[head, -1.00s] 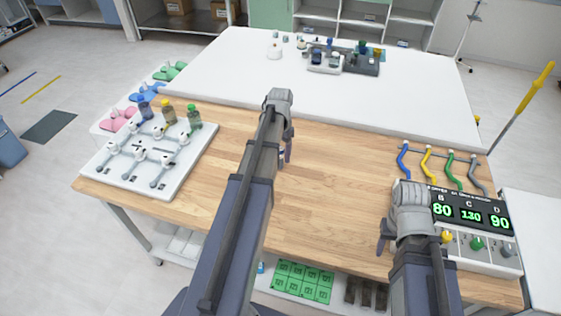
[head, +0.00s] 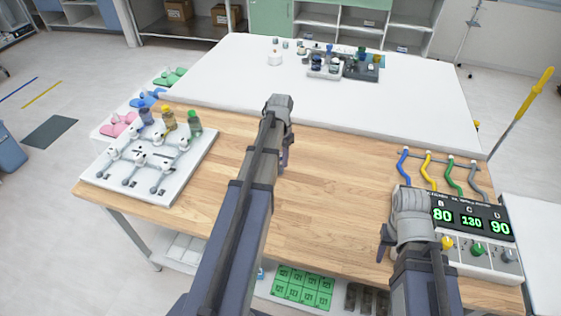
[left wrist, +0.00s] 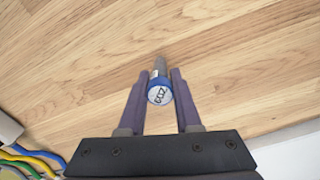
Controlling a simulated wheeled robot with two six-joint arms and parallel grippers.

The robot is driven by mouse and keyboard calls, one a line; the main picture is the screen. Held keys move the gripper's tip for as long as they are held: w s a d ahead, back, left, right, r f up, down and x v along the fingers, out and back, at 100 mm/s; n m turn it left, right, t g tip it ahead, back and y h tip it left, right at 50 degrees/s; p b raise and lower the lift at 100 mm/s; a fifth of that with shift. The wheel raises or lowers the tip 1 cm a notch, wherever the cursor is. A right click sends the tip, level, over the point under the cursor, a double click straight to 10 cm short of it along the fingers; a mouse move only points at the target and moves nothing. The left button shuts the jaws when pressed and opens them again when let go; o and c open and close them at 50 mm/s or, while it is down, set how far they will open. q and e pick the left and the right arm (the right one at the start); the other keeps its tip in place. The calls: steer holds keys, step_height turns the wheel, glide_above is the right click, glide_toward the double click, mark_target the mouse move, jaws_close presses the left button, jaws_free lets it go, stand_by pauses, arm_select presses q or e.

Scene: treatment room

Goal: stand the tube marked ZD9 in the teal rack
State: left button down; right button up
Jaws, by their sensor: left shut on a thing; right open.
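My left gripper (head: 284,158) is over the wooden table in the head view, with its fingertips mostly hidden by the arm. In the left wrist view its fingers (left wrist: 160,90) are shut on a tube with a blue cap (left wrist: 160,92). The cap's white top carries dark writing, turned, that reads like ZD9. The tube's grey body points away from the camera over bare wood. My right gripper (head: 385,242) is open beside the display panel. No rack is clearly teal; a small teal patch (head: 379,60) shows by the dark rack at the back.
A pale rack (head: 325,72) and a dark rack (head: 362,72) with coloured caps stand far back on the white table (head: 230,75). A white fixture (head: 185,160) with bottles is at left. The display panel (head: 470,218) is at right. The middle wood is clear.

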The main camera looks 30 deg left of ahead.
arm_select(q)
step_height(320, 180, up, 10)
steer(key=p, duration=1)
